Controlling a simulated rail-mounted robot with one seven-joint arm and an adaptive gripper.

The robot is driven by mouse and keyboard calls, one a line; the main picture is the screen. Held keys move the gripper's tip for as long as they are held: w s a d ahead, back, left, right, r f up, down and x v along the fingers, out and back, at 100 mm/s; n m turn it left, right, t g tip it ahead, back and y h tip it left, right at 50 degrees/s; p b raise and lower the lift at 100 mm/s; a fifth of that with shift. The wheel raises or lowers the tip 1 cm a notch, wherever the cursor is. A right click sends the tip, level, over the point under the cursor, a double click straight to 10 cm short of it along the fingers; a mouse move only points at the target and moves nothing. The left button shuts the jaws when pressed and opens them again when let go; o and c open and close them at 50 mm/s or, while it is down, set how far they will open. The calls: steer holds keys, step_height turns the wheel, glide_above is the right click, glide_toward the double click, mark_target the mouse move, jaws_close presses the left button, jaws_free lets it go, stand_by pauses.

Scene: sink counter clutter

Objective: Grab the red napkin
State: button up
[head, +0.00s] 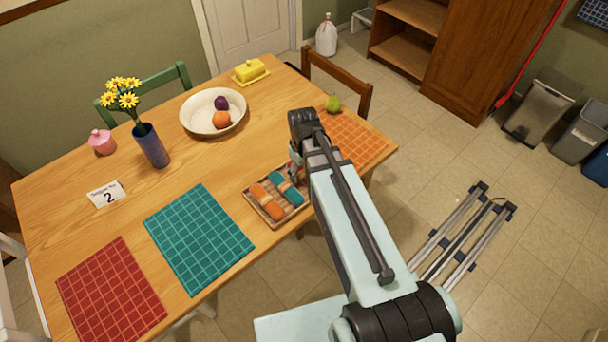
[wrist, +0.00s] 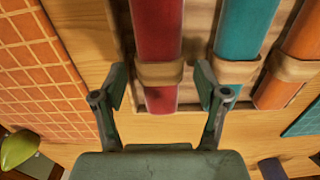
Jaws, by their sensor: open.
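The red napkin (wrist: 158,30) is rolled, with a tan ring around it, and lies in a tray (head: 262,217). In the wrist view it runs between the two spread fingers of my gripper (wrist: 161,84), which is open. I cannot tell whether a finger touches it. In the head view my arm and gripper hide nearly all of the red napkin. A teal napkin (head: 287,188) and an orange napkin (head: 268,203) lie beside it in the same tray; the teal one is close to my right finger in the wrist view.
An orange placemat (head: 355,138) lies beside the tray, with a green pear (head: 333,103) near it. Teal (head: 200,240) and red (head: 110,293) placemats lie left. A white bowl (head: 199,127) with fruit and a vase (head: 152,147) of flowers stand farther back.

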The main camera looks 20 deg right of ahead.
steer(key=c, duration=1.2)
steer(key=shift+s, duration=0.1)
steer(key=shift+c, duration=0.2)
